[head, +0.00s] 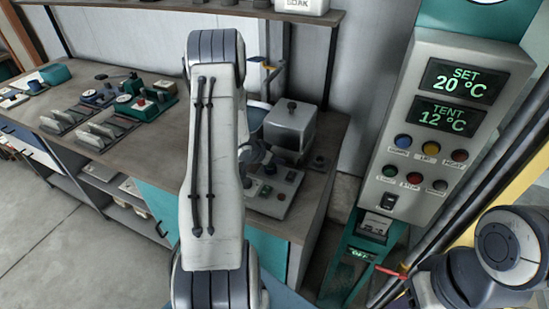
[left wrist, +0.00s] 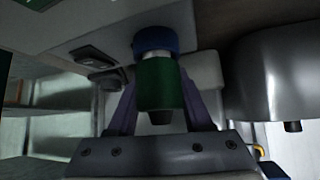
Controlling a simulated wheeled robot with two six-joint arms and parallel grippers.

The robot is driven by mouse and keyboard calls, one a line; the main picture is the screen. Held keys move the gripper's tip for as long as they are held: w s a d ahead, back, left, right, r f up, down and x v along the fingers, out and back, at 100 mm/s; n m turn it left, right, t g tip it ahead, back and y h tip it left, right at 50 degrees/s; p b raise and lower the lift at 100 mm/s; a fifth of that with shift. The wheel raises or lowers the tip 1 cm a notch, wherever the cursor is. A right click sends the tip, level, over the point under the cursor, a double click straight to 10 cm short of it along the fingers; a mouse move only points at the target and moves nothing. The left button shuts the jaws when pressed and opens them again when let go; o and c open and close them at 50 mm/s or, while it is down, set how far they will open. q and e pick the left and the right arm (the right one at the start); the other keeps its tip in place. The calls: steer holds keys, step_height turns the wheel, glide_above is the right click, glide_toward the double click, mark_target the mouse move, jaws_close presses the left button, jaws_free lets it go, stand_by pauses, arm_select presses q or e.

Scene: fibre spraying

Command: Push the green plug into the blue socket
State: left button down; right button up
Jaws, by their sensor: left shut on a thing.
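The green plug (left wrist: 160,85) is upright in the left wrist view, between the two purple-grey fingers of my left gripper (left wrist: 161,98). The gripper is shut on it. A pale metallic band shows between the green body and the blue ring, so the two are close and roughly in line. I cannot tell how deep the plug's end sits.
In the head view, a control panel (head: 440,130) reads SET 20 °C and TENT 12 °C. The workbench (head: 140,130) carries several devices. The floor (head: 50,230) at left is clear.

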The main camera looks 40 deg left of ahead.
arm_select(q)
steer(key=shift+f, duration=0.3)
steer(key=shift+c, duration=1.2)
jaws_free()
steer(key=v, duration=1)
steer(key=shift+s+r, duration=0.15)
